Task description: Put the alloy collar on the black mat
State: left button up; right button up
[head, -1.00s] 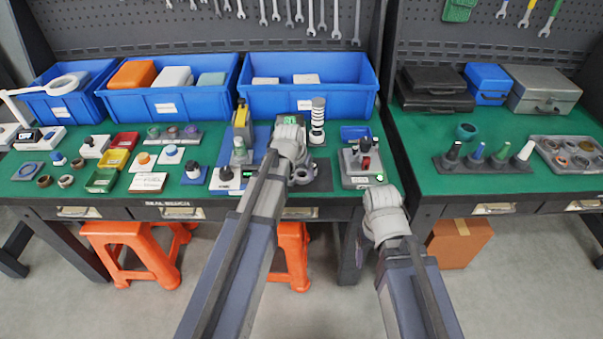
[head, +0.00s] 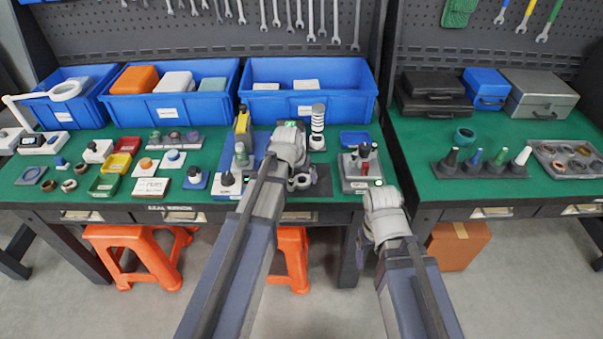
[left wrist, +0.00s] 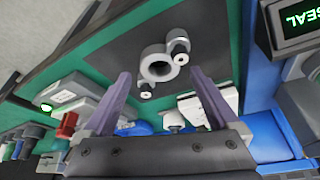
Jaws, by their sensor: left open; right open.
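The alloy collar (left wrist: 157,66), a thick grey ring, lies on the black mat (left wrist: 208,48) in the left wrist view, with small grey cylindrical parts touching or beside it. In the head view the collar (head: 299,182) shows at the end of my left arm, with the mat (head: 322,187) partly hidden. My left gripper (left wrist: 160,76) is open, its two purple fingers apart and empty; the ring shows between and beyond the tips. My right gripper (head: 365,243) is open in front of the bench edge, mostly hidden by its wrist.
A grey fixture (head: 361,172) with red and black parts stands right of the mat. A white-and-black ringed post (head: 317,125) stands behind it. Blue bins (head: 308,104) line the back. The bench's left part is crowded with small trays and parts.

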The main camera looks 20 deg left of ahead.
pick_arm(q)
jog(key=p+v, duration=0.8)
jog(key=v, duration=0.1)
jog(key=shift+s+r, duration=0.2)
jog(key=shift+r, duration=0.2)
jog(key=shift+c, duration=0.3)
dwell(0.6)
